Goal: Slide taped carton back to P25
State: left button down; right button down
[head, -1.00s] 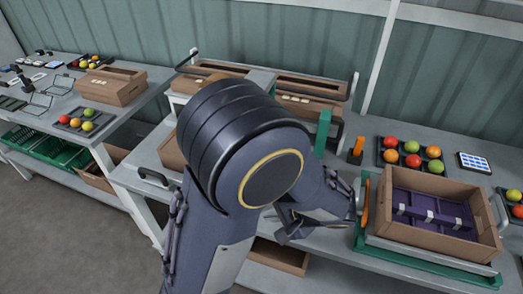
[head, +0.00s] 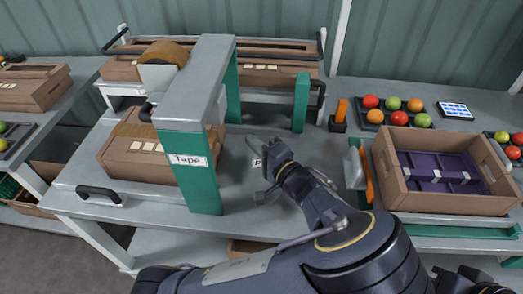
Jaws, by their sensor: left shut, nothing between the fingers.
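The taped carton (head: 133,163), brown and closed with tape along its top, sits on the grey bench at the left. Its right part is hidden behind the green post of the tape station (head: 188,178), labelled "Tape". A bench label starting with "P" (head: 256,163) shows right of the station; the rest of it is hidden by my left gripper, so I cannot read a number. My left gripper (head: 266,172) is shut and empty over the bench, right of the tape station and apart from the carton.
A green post (head: 301,103) stands behind my gripper. An open carton (head: 452,202) with purple inserts is at the right, near a tomato tray (head: 375,117).

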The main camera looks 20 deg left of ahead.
aim_at(220, 127)
pick_arm(q)
jog(key=x, duration=0.3)
jog(key=shift+w+a, duration=0.15)
jog(key=shift+a, duration=0.25)
jog(key=shift+s+a, duration=0.15)
jog(key=shift+a, duration=0.45)
jog(key=shift+s+a, duration=0.15)
jog(key=shift+a, duration=0.45)
jog(key=shift+s+a, duration=0.15)
jog(key=shift+a, duration=0.55)
